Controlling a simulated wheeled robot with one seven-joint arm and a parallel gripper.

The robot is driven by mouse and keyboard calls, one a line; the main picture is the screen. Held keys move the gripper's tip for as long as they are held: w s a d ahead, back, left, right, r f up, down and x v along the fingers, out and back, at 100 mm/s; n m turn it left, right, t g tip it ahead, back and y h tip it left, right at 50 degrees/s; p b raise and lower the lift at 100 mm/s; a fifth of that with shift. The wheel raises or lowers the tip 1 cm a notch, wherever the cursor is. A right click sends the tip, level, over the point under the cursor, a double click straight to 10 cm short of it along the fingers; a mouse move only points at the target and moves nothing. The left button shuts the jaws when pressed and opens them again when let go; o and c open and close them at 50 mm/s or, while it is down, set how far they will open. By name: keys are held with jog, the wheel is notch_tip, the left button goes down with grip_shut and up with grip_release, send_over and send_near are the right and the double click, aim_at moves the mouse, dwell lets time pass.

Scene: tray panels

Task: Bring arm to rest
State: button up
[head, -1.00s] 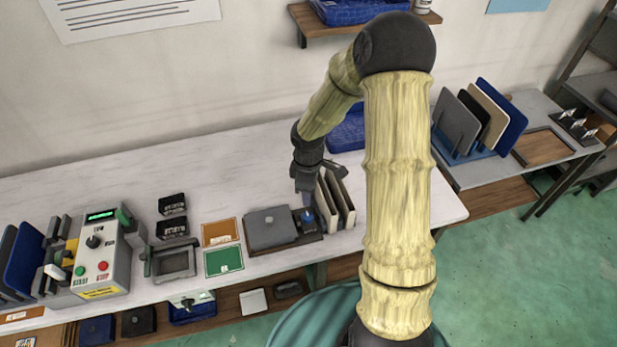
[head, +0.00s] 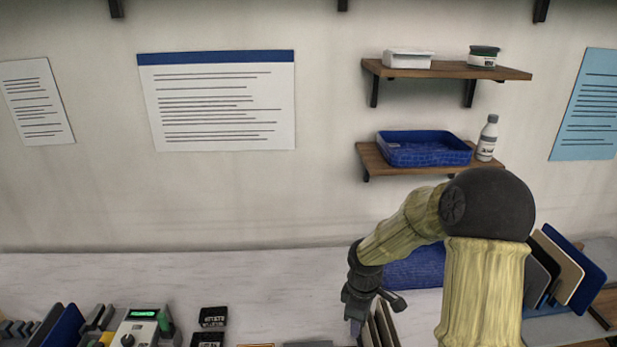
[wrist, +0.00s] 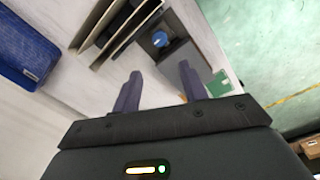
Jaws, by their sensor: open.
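My arm is bent, and my gripper (head: 356,322) hangs pointing down over the right part of the white bench (head: 270,285) in the head view. In the wrist view my gripper (wrist: 158,80) has its two dark fingers spread apart with nothing between them. Beyond the fingertips are a dark fixture with a blue knob (wrist: 160,39) and a rack of upright panels (wrist: 118,30). The gripper looks clear of both. In the head view the panels (head: 382,325) show just right of the gripper, partly cut off by the lower edge.
A blue basket (wrist: 24,47) lies left of the panels in the wrist view. A control box with a green display (head: 140,325) is at the lower left. Wall shelves (head: 445,70) hold a blue tray (head: 424,148) and bottle (head: 487,138). More panels (head: 565,268) stand far right.

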jog(key=s+r+m+t, duration=0.2)
jog(key=s+r+m, duration=0.6)
jog(key=s+m, duration=0.4)
jog(key=shift+s+a, duration=0.15)
jog(key=shift+s, duration=0.6)
